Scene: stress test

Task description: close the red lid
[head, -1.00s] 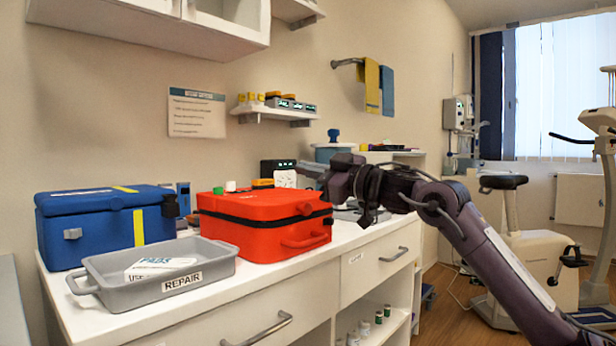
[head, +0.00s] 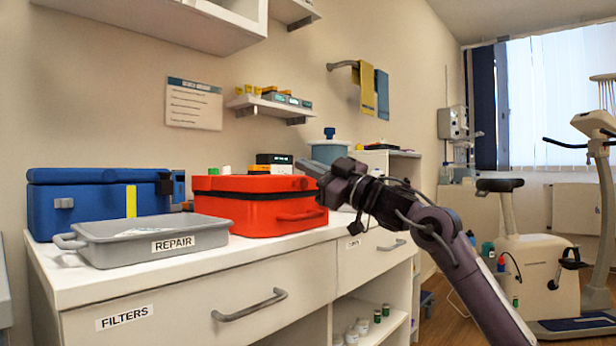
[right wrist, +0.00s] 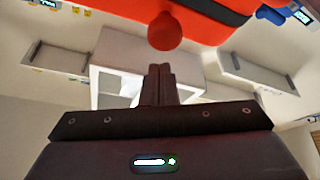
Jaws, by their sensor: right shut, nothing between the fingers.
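The red case (head: 255,215) stands on the white counter, its handle facing the front. Its red lid (head: 245,184) lies flat over the body, with a dark seam below; I cannot tell whether it is fully shut. My right gripper (head: 303,166) is shut and empty at the lid's right end in the head view. In the right wrist view, the shut fingers (right wrist: 160,70) point toward a round red knob (right wrist: 164,32) on the red case (right wrist: 205,18); a small gap shows between them. My left gripper is not in view.
A grey tray (head: 112,258) labelled REPAIR sits left of the case, before a blue box (head: 80,210). A small dark device (head: 274,160) stands behind the case. A wall shelf (head: 265,106) hangs above. An exercise bike (head: 520,255) stands at right.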

